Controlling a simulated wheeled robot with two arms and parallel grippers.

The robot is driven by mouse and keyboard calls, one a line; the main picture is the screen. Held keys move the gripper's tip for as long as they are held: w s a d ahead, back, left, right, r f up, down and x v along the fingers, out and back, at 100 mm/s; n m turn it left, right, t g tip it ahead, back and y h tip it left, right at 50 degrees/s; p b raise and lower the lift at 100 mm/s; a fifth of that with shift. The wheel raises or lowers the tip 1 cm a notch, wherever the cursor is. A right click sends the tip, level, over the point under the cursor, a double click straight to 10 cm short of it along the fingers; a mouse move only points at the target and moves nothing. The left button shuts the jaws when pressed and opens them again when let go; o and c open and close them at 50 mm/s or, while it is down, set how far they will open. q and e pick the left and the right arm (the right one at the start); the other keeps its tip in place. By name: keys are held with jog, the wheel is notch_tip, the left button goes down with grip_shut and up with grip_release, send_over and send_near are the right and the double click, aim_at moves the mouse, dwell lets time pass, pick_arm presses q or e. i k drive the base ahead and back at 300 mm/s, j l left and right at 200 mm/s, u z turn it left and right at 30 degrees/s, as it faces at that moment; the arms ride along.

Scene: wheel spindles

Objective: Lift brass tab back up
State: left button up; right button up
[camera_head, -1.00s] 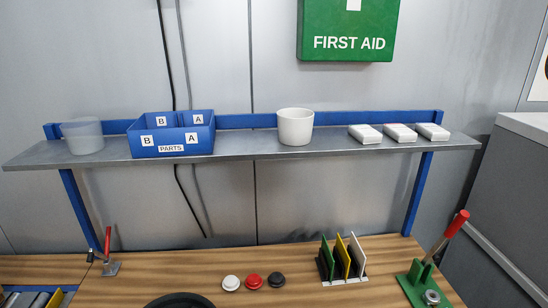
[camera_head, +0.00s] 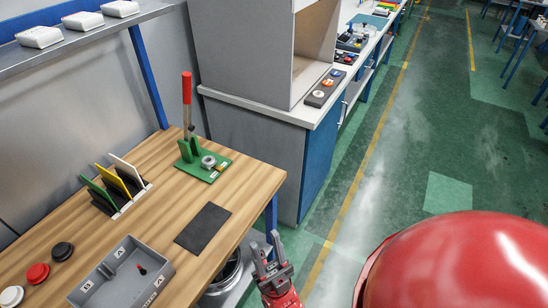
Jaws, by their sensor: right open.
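A green hand press (camera_head: 194,152) with an upright red lever (camera_head: 187,88) stands at the back right of the wooden bench. Its base holds a round metal part (camera_head: 208,161) with a small yellowish piece (camera_head: 221,164) beside it. That piece may be the brass tab, but it is too small to tell or to read its tilt. My right gripper (camera_head: 265,247) is open and empty at the lower middle, fingers pointing up, just beyond the bench's right edge and apart from the press. My left gripper is not in view.
A grey tray (camera_head: 88,287) with a small red-tipped item lies on the bench (camera_head: 165,235), near a dark mat (camera_head: 203,228), coloured plates (camera_head: 114,182) in a rack and round buttons (camera_head: 38,273). A grey cabinet (camera_head: 255,150) stands behind. Open green floor (camera_head: 400,190) lies right.

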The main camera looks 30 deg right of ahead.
aim_at(219, 169)
jog(key=z, duration=0.5)
jog(key=i+l+z, duration=0.25)
jog(key=i+l, duration=0.2)
jog(key=i, duration=0.2)
